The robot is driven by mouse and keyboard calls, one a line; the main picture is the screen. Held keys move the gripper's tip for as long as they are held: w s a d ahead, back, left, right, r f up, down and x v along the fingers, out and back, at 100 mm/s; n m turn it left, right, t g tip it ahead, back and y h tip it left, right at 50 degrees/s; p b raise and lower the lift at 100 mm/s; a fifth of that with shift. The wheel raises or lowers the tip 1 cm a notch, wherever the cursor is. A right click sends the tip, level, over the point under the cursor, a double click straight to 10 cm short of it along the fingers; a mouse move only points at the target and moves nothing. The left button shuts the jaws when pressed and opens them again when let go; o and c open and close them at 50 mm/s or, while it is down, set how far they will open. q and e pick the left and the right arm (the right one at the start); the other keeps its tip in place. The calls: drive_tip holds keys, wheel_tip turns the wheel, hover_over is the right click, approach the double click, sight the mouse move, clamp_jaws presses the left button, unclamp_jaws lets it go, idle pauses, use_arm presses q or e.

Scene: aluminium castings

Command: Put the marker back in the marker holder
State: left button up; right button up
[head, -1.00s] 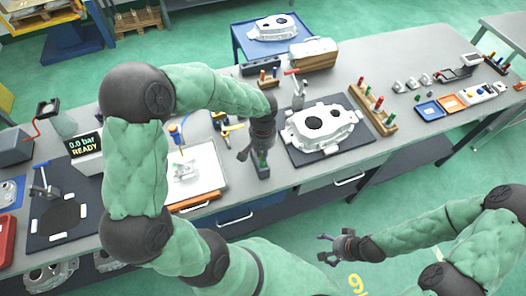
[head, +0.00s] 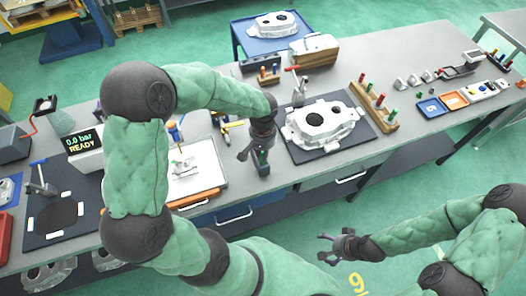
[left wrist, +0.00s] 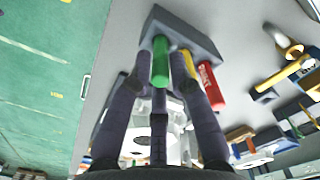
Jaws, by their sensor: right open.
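In the left wrist view, a grey marker holder block (left wrist: 205,42) stands on the bench with a green marker (left wrist: 160,62), a yellow marker (left wrist: 190,64) and a red marker (left wrist: 211,86) at it. My left gripper (left wrist: 162,72) has its fingers on either side of the green marker; whether they grip it is unclear. How deep the green marker sits in the holder is hidden. In the head view, my left gripper (head: 254,150) is low over the bench's front edge, covering most of the holder. My right gripper (head: 331,243) is open and empty, over the floor in front of the bench.
A casting (head: 322,122) lies on a dark mat right of my left gripper. A wooden rack with coloured pegs (head: 374,105) stands further right. A white tray (head: 209,160) with small parts lies to the left. A red-handled clamp (head: 297,86) stands behind.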

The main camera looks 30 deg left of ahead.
use_arm(q)
drive_tip(key=shift+o, duration=0.7)
drive_tip(key=shift+r, duration=0.2)
wheel_tip(320, 180, up, 12)
drive_tip(key=shift+f, duration=0.2)
